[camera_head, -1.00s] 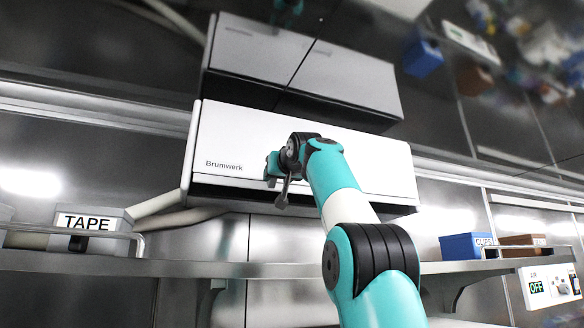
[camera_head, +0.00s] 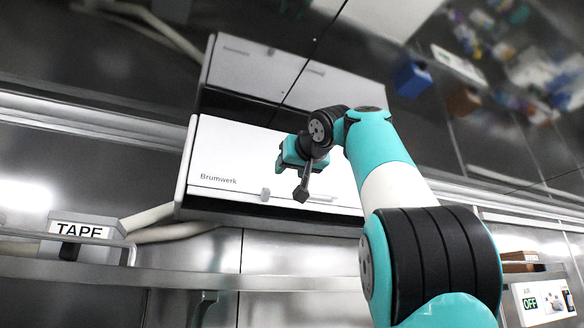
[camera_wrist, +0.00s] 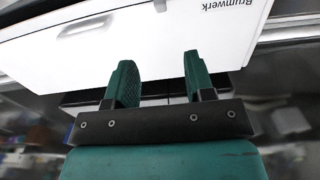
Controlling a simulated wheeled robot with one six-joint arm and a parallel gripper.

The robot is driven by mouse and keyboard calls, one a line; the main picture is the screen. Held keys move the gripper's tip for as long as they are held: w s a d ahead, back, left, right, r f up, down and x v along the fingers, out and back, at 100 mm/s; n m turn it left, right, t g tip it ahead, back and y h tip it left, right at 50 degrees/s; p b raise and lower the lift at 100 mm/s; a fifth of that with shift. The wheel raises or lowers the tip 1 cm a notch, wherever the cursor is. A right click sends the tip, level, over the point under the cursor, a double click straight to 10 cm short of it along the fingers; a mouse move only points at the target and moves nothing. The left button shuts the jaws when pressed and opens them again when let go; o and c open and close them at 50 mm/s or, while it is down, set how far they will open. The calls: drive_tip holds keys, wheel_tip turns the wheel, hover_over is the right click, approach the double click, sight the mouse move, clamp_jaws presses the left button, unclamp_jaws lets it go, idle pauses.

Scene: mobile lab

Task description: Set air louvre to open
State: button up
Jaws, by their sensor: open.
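The white air unit marked Brumwerk (camera_head: 235,160) is mounted high on the metal wall. Along its lower front runs a thin louvre line with a small grey tab (camera_head: 265,195). My gripper (camera_head: 292,153) is in front of the unit, up and right of the tab in the head view. In the wrist view the unit (camera_wrist: 215,28) appears upside down beyond the fingers, with a grey recessed handle (camera_wrist: 86,25) and a small tab (camera_wrist: 160,5) at the top edge. My gripper (camera_wrist: 157,68) is open, with nothing between its fingers.
A metal shelf (camera_head: 200,279) runs below the unit, with a TAPE box (camera_head: 82,232) at left and a brown box (camera_head: 520,262) at right. An AIR panel reading OFF (camera_head: 530,303) is at lower right. The glossy ceiling reflects the unit.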

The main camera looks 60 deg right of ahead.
drive_tip(key=n+t+b, duration=0.1)
drive_tip(key=t+b, duration=0.2)
drive_tip(key=t, duration=0.2)
approach(267, 196)
wheel_tip(267, 196, up, 3)
drive_tip(key=a, duration=0.2)
drive_tip(key=w+d+f+t+h+b, duration=0.2)
drive_tip(key=w+d+f+t+h, duration=0.1)
drive_tip(key=w+f+h, duration=0.15)
drive_tip(key=shift+m+h, duration=0.35)
drive_tip(key=shift+m, duration=0.15)
drive_tip(key=p+x, duration=0.5)
drive_tip(key=p, duration=0.1)
drive_tip(key=shift+w+d+r, duration=0.1)
drive_tip(key=shift+d+r, duration=0.15)
drive_tip(key=shift+r, duration=0.15)
drive_tip(key=shift+w+d+r+p, duration=0.35)
drive_tip(key=shift+w+p, duration=0.15)
drive_tip(key=shift+p, duration=0.2)
drive_tip(key=shift+a, duration=0.1)
